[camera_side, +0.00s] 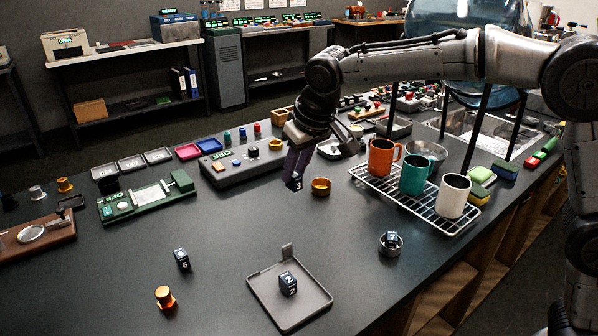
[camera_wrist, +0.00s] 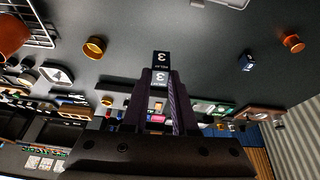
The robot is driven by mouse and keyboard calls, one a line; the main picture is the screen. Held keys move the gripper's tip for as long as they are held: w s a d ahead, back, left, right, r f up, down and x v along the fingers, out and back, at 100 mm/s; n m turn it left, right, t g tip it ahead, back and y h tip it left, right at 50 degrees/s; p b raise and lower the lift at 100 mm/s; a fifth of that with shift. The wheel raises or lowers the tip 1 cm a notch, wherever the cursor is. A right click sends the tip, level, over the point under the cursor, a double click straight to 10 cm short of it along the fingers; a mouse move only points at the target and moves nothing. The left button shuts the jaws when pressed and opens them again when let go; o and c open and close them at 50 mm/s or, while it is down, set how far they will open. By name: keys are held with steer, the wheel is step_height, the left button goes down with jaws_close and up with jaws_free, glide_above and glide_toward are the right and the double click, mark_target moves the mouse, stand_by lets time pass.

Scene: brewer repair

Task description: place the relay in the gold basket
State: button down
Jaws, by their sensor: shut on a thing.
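My gripper (camera_side: 294,170) is shut on a dark block marked 3 (camera_side: 296,184), the relay, and holds it above the dark table. The wrist view shows the block (camera_wrist: 160,62) between the tips of my gripper (camera_wrist: 160,85), with its label facing the camera. The gold basket (camera_side: 320,187), a small round gold cup, stands on the table just right of the held block in the side view. It also shows at the upper left of the wrist view (camera_wrist: 95,47). Nothing is visible inside it in the side view.
A wire rack (camera_side: 365,179) with orange, teal and white mugs stands to the right. A grey control box (camera_side: 240,163) stands behind left. Similar dark blocks lie in front: one in a square tray (camera_side: 262,300), one in a metal cup (camera_side: 390,251), one loose (camera_side: 182,259).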

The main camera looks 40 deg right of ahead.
steer(key=w+d+f, duration=0.1)
steer(key=w+d, duration=0.5)
steer(key=d, duration=0.2)
steer(key=w+d+f, duration=0.1)
steer(key=w+d, duration=0.4)
steer(key=d, duration=0.4)
steer(key=shift+m, duration=0.4)
steer(key=shift+a+f, duration=0.1)
steer(key=shift+f, duration=5.5)
steer(key=c, duration=0.6)
jaws_free()
steer(key=shift+r, duration=0.15)
steer(key=shift+r, duration=3.4)
